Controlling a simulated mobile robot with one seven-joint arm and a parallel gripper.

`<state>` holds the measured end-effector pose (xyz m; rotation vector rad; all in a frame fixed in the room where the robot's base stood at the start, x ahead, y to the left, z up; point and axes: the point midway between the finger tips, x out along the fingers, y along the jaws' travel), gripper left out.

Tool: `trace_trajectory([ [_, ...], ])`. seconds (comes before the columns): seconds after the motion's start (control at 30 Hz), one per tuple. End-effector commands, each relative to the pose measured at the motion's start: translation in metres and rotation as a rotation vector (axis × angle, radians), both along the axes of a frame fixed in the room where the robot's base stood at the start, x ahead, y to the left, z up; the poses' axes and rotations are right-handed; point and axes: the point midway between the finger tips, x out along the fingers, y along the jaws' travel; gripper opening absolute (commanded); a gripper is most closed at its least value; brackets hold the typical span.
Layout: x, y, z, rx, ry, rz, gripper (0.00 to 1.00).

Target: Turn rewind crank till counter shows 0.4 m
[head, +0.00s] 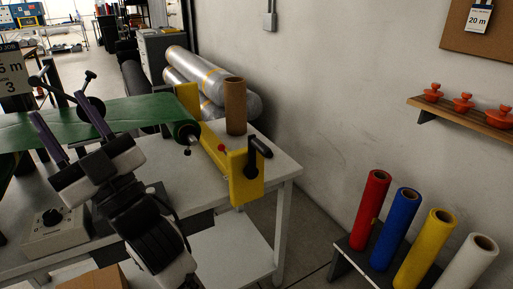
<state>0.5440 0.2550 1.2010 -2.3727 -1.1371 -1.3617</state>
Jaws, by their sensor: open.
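A yellow end bracket (240,178) stands at the right end of the table, with a black crank handle (260,147) on its outer face. I take this to be the rewind crank. A green sheet (130,112) runs across the table to a roller beside the bracket. My gripper (58,106) is open and empty, over the green sheet on the left, well apart from the crank. A dark round wheel (92,108) shows behind its right finger. I cannot make out a counter reading.
A brown cardboard tube (235,105) stands upright by the bracket. A grey box with a black knob (50,222) sits front left on the table (272,172). Red, blue, yellow and white rolls stand on a low rack (352,262) at right. Silver rolls (205,75) lie behind.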

Motion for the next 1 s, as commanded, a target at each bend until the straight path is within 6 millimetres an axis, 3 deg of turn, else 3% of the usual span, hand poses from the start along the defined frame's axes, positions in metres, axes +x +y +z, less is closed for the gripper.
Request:
trace_trajectory([
  [0.03, 0.027, -0.017, -0.011, -0.044, 0.048, -0.056, 0.44],
  [0.2, 0.099, -0.078, -0.051, -0.196, 0.225, -0.195, 0.44],
  [0.4, 0.147, -0.170, -0.104, -0.354, 0.436, -0.323, 0.44],
  [0.6, 0.155, -0.262, -0.154, -0.478, 0.626, -0.406, 0.44],
  [0.7, 0.148, -0.294, -0.172, -0.522, 0.692, -0.424, 0.44],
  [0.83, 0.140, -0.318, -0.185, -0.554, 0.742, -0.434, 0.44],
  [1.0, 0.143, -0.321, -0.189, -0.567, 0.758, -0.432, 0.44],
])
